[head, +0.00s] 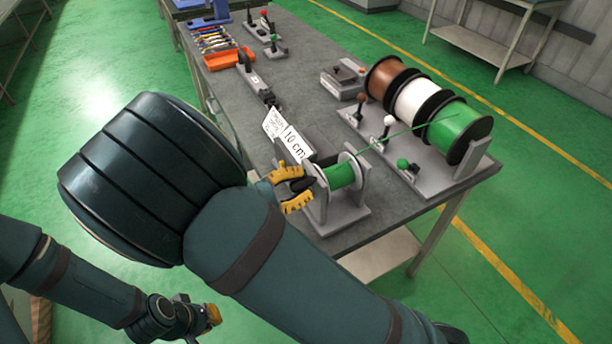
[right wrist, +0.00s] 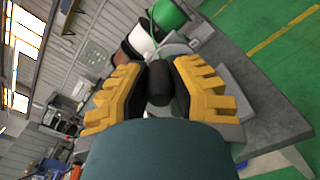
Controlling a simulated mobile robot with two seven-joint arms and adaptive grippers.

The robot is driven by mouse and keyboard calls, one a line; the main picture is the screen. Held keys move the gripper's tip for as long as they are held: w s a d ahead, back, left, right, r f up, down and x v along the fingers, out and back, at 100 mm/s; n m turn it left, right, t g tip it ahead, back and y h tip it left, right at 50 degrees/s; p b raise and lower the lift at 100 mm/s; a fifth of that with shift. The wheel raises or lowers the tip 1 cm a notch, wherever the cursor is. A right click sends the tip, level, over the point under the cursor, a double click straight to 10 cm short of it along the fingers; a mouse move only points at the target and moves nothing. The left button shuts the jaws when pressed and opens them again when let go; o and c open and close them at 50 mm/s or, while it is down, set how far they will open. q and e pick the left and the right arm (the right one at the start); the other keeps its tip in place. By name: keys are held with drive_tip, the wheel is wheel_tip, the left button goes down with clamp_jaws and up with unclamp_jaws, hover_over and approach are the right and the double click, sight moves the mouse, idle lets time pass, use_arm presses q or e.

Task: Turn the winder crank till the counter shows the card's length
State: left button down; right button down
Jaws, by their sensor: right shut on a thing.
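The winder (head: 345,215) stands at the near edge of the bench, with green wire wound on its drum (head: 340,175). A white card (head: 293,142) reading "10 cm" stands behind it. My right gripper (head: 294,188) is at the winder's left side, its yellow fingers shut on the crank handle. In the right wrist view the dark crank handle (right wrist: 160,80) sits between the fingers. I cannot make out a counter reading. My left gripper (head: 212,314) hangs low at the left, away from the bench; its fingers are too small to judge.
Brown (head: 385,78), white (head: 412,98) and green (head: 460,128) spools sit on a rack at the right. A green wire runs from the green spool to the winder. Small levers stand before the rack. An orange tray (head: 230,60) and tools lie at the far left.

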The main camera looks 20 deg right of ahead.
drive_tip(key=s+f+m+b, duration=0.4)
drive_tip(key=f+m, duration=0.3)
drive_tip(key=m, duration=0.3)
drive_tip(key=shift+s+d+b, duration=0.25)
drive_tip(key=shift+s+b, duration=0.05)
drive_tip(key=shift+b, duration=0.05)
drive_tip(key=shift+f, duration=0.15)
idle(0.3)
drive_tip(key=c, duration=0.8)
unclamp_jaws()
drive_tip(key=shift+o, duration=0.2)
drive_tip(key=shift+a, duration=0.15)
drive_tip(key=a, duration=0.7)
drive_tip(key=shift+s, duration=0.3)
